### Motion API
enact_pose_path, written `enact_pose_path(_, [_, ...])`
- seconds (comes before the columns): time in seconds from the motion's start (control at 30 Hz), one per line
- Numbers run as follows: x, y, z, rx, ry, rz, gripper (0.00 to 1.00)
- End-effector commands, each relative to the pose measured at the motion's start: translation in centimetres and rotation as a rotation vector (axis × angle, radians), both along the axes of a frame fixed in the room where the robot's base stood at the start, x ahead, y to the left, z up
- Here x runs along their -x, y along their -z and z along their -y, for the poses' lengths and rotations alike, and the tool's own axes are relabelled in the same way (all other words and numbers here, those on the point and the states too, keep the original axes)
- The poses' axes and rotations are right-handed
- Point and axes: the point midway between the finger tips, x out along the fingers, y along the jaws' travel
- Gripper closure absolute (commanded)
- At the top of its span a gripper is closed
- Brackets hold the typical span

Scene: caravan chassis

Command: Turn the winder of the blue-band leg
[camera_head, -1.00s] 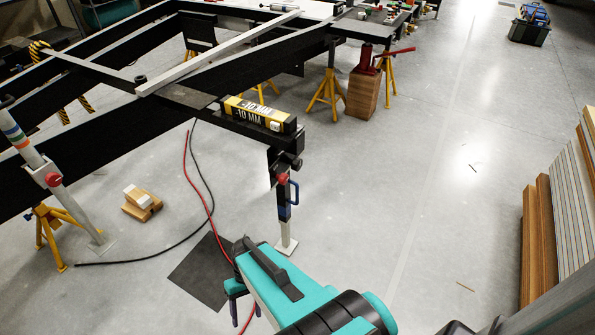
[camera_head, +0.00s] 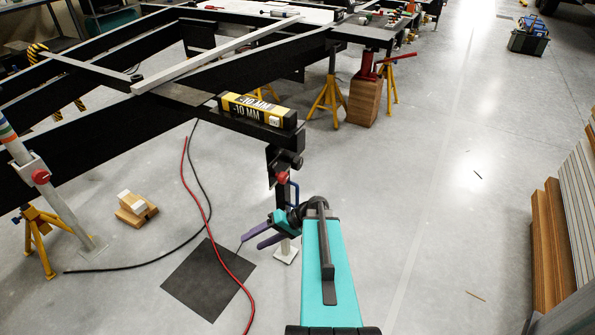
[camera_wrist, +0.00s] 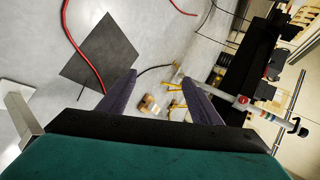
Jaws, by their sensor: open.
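The near corner leg (camera_head: 285,252) hangs under the chassis corner, with a red knob (camera_head: 283,178) near its top. A blue handle-like part (camera_head: 295,190) shows beside it; my arm hides most of the leg's lower half, including any band there. My gripper (camera_head: 252,241) is open and empty in front of the leg, its purple fingers pointing left. In the wrist view the open fingers (camera_wrist: 160,76) have nothing between them. A pale post (camera_wrist: 22,114) with a foot plate shows at the wrist view's left edge; I cannot tell for certain which leg it is.
Another leg (camera_head: 62,200) with a red knob and coloured bands stands at left, beside a yellow stand (camera_head: 38,235). A black mat (camera_head: 207,282), red hose (camera_head: 212,230) and wooden blocks (camera_head: 134,208) lie on the floor. The right floor is mostly clear.

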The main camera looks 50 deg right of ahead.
Motion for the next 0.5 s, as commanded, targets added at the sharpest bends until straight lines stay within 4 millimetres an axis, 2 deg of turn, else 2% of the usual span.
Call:
enact_pose_path(0.03, [-0.2,-0.3,1.9,-0.003,0.032,0.043,0.41])
enact_pose_path(0.27, [0.1,-4.3,9.6,-0.006,0.158,0.247,0.41])
enact_pose_path(0.5, [2.5,-8.8,17.7,0.032,0.288,0.465,0.41])
